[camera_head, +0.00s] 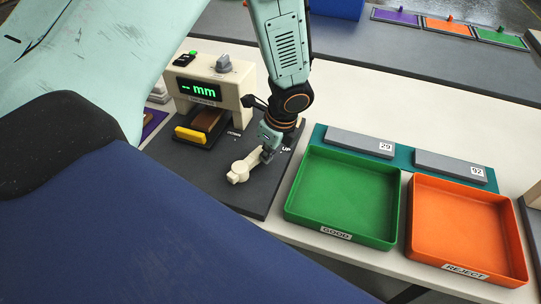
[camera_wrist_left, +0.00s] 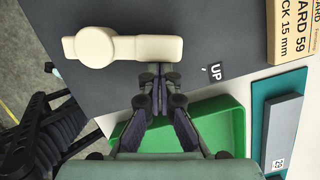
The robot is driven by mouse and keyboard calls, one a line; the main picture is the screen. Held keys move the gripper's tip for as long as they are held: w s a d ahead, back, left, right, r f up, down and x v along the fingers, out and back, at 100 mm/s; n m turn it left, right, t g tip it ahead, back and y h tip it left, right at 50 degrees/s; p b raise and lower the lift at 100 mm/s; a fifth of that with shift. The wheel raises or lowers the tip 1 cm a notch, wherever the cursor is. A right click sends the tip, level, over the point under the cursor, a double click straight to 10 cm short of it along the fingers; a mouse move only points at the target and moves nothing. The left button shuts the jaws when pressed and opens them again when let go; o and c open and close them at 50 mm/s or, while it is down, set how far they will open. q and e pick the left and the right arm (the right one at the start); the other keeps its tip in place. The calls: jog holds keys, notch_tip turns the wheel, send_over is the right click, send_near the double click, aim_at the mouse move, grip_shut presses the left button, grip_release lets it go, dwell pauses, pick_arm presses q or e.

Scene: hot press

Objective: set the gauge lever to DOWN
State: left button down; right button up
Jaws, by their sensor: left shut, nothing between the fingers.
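The gauge (camera_head: 210,88) has a green display reading "-- mm" and stands on a dark base plate. Its cream lever (camera_head: 238,172) lies flat on the plate, with the round pivot end nearest me and the arm pointing toward the UP label (camera_head: 286,149). The DOWN label (camera_head: 233,133) is farther left. In the left wrist view the lever (camera_wrist_left: 125,47) lies across the top, beside the UP label (camera_wrist_left: 216,70). My left gripper (camera_head: 267,156) is shut and empty at the lever's free end, on its UP side; in the left wrist view (camera_wrist_left: 160,78) contact cannot be told.
A green GOOD tray (camera_head: 345,154) and an orange REJECT tray (camera_head: 468,183) stand close on the right. Grey blocks 29 (camera_head: 358,143) and 92 (camera_head: 450,166) lie behind them. A yellow-fronted part (camera_head: 192,135) sits under the gauge.

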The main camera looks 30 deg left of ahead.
aim_at(260, 149)
pick_arm(q)
jog(key=shift+w+a+r+n+g+p, duration=0.1)
jog(key=shift+w+a+n+g+p, duration=0.2)
jog(key=shift+a+n+p, duration=0.45)
jog(key=n, duration=0.1)
jog(key=a+n, duration=0.1)
jog(key=n, duration=0.1)
jog(key=shift+w+a+g+p, duration=0.2)
jog(key=shift+g+p, duration=0.1)
jog(key=shift+p, duration=0.05)
jog(key=n, duration=0.1)
jog(key=a+n+p, duration=0.1)
jog(key=shift+a+n+g, duration=0.3)
jog(key=shift+n, duration=0.05)
jog(key=shift+s+a+n+h+p, duration=0.15)
jog(key=shift+a+n+h+p, duration=0.1)
jog(key=shift+a+n, duration=0.4)
jog(key=shift+s+a+n+h+p, duration=0.1)
jog(key=shift+a+n+h+p, duration=0.2)
jog(key=shift+n, duration=0.55)
jog(key=shift+g, duration=0.3)
